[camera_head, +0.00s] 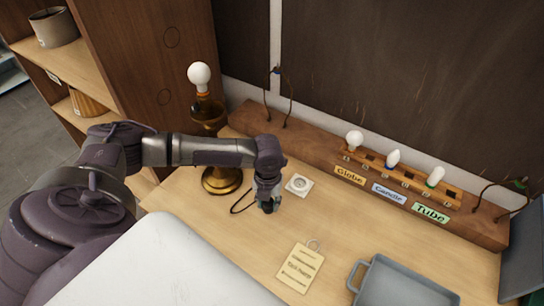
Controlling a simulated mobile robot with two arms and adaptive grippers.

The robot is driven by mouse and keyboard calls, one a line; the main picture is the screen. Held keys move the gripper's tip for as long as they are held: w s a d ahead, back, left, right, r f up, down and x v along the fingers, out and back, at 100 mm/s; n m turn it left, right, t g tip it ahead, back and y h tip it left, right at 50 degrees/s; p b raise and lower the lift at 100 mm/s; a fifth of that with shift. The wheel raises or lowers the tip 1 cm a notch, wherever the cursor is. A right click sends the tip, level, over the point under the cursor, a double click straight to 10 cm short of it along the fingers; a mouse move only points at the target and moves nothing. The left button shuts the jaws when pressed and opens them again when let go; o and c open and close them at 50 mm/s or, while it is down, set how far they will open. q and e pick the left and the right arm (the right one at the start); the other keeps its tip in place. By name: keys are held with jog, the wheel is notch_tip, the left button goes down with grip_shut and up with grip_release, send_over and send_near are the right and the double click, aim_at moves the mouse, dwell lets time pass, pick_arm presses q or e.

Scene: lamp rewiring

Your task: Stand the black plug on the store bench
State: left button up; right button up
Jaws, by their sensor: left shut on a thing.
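My left gripper (268,203) points down close above the wooden bench top (215,250), shut on a small dark thing at its tips. A black cord (240,207) loops from near the lamp's foot to the gripper, so I take the held thing for the black plug, though the jaws mostly hide it. A white square outlet plate (299,184) lies on the bench just right of the gripper. I cannot tell whether the plug touches the bench. My right gripper is out of view.
A brass lamp (222,180) with a white bulb stands behind the gripper. A wooden rack (400,180) with globe, candle and tube bulbs runs along the back. A paper tag (300,268) and a grey tray (400,285) lie in front. A shelf (60,60) stands left.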

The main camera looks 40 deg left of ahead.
aim_at(268, 211)
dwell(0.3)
pick_arm(q)
jog(key=shift+f+b, duration=1.25)
jog(key=shift+f, duration=1.1)
jog(key=shift+f, duration=0.4)
jog(key=o, duration=1.2)
notch_tip(268, 211, up, 12)
jog(key=shift+r, duration=0.1)
